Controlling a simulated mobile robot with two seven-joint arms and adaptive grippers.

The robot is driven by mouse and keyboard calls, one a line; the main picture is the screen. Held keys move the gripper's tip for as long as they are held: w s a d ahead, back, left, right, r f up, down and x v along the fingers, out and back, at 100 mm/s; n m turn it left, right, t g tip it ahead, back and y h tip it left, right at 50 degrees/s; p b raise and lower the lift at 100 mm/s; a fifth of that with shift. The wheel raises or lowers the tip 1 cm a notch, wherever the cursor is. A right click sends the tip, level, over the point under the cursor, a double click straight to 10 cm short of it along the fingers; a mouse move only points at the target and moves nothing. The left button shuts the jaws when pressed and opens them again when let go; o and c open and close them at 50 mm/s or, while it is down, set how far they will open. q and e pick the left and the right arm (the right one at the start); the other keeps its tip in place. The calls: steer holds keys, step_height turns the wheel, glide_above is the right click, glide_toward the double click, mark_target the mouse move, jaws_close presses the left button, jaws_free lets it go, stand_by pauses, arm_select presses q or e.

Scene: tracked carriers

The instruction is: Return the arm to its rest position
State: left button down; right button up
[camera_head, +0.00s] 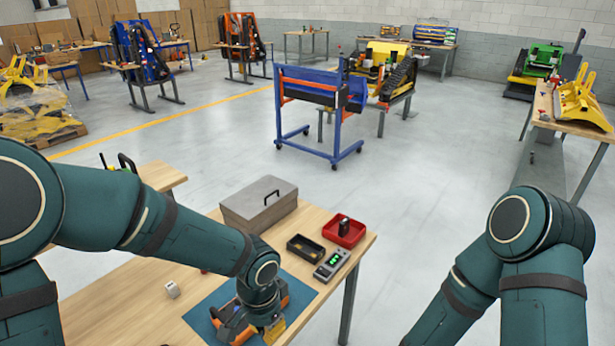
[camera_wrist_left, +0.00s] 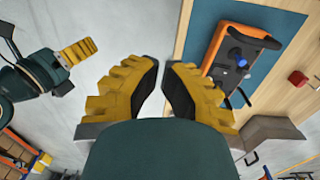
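My left arm reaches over the near table in the head view. Its gripper (camera_head: 274,329) is low over the front edge of the blue mat, partly cut off by the frame. In the left wrist view the left gripper (camera_wrist_left: 164,72) has its yellow fingers apart, with bare grey floor between the pads and nothing held. An orange device with black handles and a blue knob (camera_wrist_left: 235,60) lies on the mat beside the fingers, not between them. My right gripper (camera_wrist_left: 76,53) shows small at the left of that view; its finger gap is unclear. The head view shows only the right arm's links.
On the wooden table (camera_head: 110,300) are a grey toolbox (camera_head: 259,205), a black tray (camera_head: 306,248), a red bin (camera_head: 344,232), a meter with a green display (camera_head: 332,264) and a small white block (camera_head: 172,289). Open floor lies beyond, with a blue wheeled frame (camera_head: 320,95).

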arm_select(q)
steer(key=s+a+f+n+t+h+b, duration=0.1)
steer(key=s+f+n, duration=0.2)
steer(key=f, duration=0.7)
steer(key=s+a+f+n+t+h+b, duration=0.1)
steer(key=s+f+n+h+b, duration=0.1)
steer(key=s+f+n, duration=0.2)
step_height(320, 180, down, 7)
steer(key=n, duration=0.3)
steer(key=shift+h, duration=0.3)
arm_select(e)
steer(key=f, duration=0.1)
steer(key=s+f, duration=0.1)
steer(key=f, duration=0.1)
steer(key=shift+s, duration=0.15)
steer(key=shift+a, duration=0.1)
